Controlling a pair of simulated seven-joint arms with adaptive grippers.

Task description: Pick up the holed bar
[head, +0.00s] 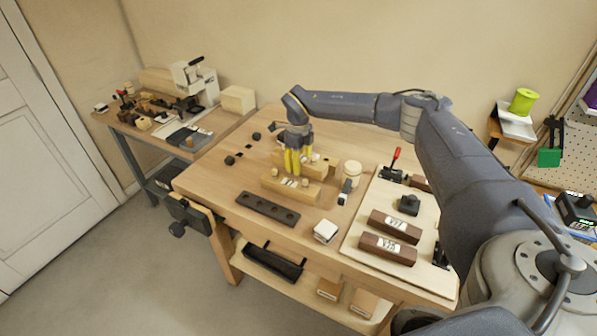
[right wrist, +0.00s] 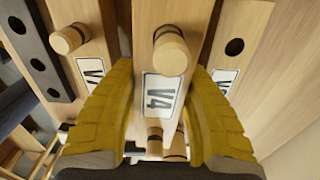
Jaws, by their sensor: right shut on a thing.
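A dark bar with a row of holes (head: 268,209) lies on the bench, nearer the front edge than my right gripper. Part of this holed bar (right wrist: 38,58) shows at upper left in the right wrist view. My right gripper (head: 293,171) has yellow fingers and points down among light wooden blocks. In the right wrist view its fingers (right wrist: 162,75) close on both sides of a pegged wooden block labelled V4 (right wrist: 160,120). The fingers are apart from the dark holed bar. My left gripper is not in view.
A pegged light block (head: 285,192) lies between the gripper and the dark bar. Another light block (right wrist: 233,65) with a hole and label lies on the other side. A pale board (head: 368,226) at right holds brown blocks and clamps. A white block (head: 326,232) stands near the front.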

